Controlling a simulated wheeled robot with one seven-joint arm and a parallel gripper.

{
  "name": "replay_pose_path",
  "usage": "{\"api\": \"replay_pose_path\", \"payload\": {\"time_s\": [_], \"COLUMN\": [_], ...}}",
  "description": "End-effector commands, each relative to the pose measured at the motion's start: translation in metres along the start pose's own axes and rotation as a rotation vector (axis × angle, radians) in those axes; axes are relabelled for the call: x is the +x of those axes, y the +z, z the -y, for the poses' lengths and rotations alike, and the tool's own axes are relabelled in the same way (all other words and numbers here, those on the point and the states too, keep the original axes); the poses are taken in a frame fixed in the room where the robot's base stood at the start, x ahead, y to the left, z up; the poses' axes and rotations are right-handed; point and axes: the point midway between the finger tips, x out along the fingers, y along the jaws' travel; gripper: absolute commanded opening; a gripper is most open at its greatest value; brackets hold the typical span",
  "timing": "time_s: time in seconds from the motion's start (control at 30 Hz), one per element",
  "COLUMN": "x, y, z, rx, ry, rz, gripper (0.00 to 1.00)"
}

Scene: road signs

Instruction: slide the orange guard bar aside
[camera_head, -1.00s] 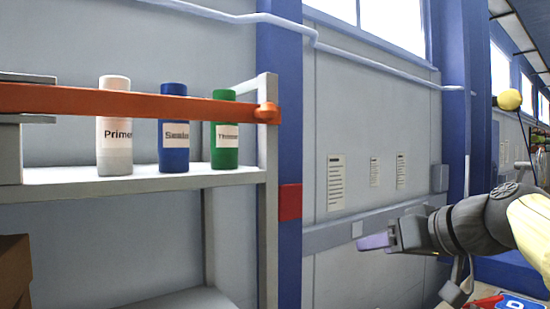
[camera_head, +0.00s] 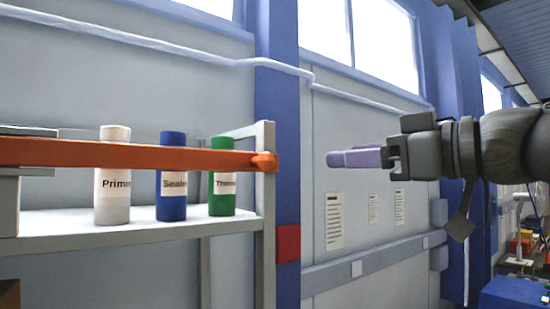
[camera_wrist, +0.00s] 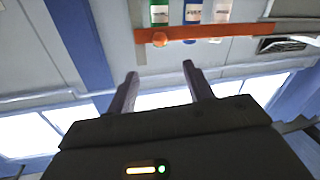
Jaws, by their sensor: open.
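The orange guard bar (camera_head: 130,154) runs level across the front of the shelf, in front of the containers. Its rounded right end (camera_head: 264,161) sits at the shelf's right post. My gripper (camera_head: 335,159) is to the right of that end, at about the same height in the head view, pointing left and apart from it. In the wrist view my gripper (camera_wrist: 158,76) shows two separated fingers with nothing between them. There the orange bar (camera_wrist: 215,31) lies beyond the fingertips, with its rounded end (camera_wrist: 160,40) above the gap.
A white Primer container (camera_head: 112,205), a blue container (camera_head: 172,205) and a green container (camera_head: 221,205) stand on the grey shelf (camera_head: 130,236) behind the bar. A blue pillar (camera_head: 285,110) rises right of the shelf post (camera_head: 266,215). Space between the bar's end and my gripper looks clear.

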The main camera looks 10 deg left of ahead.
Motion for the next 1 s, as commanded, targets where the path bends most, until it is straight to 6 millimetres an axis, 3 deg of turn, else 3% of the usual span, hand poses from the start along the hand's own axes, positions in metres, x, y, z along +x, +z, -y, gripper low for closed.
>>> {"api": "replay_pose_path", "payload": {"time_s": [0.7,1.0], "x": [0.126,0.156], "y": [-0.004,-0.001], "z": [-0.001,0.0], "rx": [0.003,0.001], "ry": [-0.002,-0.001], "rz": [0.004,0.002], "gripper": [0.52,0.52]}}
